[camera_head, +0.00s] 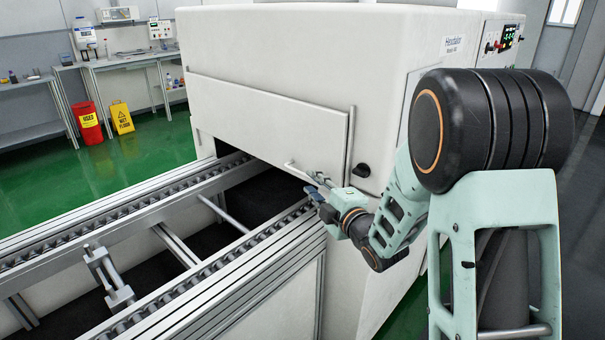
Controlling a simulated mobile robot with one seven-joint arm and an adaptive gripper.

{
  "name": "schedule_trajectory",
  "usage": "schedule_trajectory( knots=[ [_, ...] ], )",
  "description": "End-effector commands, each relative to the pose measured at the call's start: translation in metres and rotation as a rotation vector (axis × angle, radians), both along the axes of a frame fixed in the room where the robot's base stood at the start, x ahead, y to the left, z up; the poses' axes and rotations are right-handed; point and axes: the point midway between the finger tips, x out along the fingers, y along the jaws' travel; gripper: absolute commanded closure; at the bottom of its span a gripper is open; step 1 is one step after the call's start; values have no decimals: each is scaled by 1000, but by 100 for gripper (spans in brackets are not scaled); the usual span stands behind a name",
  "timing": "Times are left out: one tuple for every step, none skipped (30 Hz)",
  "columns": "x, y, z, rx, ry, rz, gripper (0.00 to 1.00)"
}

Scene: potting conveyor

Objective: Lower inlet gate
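The inlet gate (262,122) is a flat white panel on the front of the large white machine (300,45). Its lower edge is above the conveyor, and a dark opening shows under it. A thin metal handle (296,170) sticks out near the gate's lower right corner. My gripper (317,186) is at this corner, close to the handle. Its fingers are small and partly hidden by the gripper body, so I cannot tell whether they are open or shut, or whether they touch the handle.
The roller conveyor (130,200), with two metal rails, runs into the opening from the lower left. A vertical metal guide (350,140) and a black knob (361,170) are right of the gate. A red bin (87,120) and a yellow sign (122,117) stand on the green floor behind.

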Motion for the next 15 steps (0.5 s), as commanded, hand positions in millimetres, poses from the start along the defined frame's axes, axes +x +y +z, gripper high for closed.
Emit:
schedule_trajectory(
  knots=[
    [9, 6, -1, 0, 0, 2, 76],
    [14, 9, -2, 1, 1, 2, 76],
    [20, 13, -2, 1, 0, 2, 76],
    [25, 16, -3, 1, 0, 2, 76],
    [30, 18, -3, 1, 1, 2, 76],
    [35, 21, -4, 1, 1, 2, 76],
    [39, 24, -4, 1, 1, 2, 76],
    [43, 26, -4, 1, 0, 1, 76],
    [47, 28, -5, 0, 1, 0, 76],
    [50, 29, -5, 0, 1, 0, 76],
    [52, 31, -5, 0, 1, 0, 76],
    [55, 32, -5, 1, 0, 0, 76],
    [57, 33, -5, 1, 0, 0, 76],
    [58, 34, -5, 1, 0, 0, 76],
    [60, 35, -6, 0, 1, 0, 76]
  ],
)
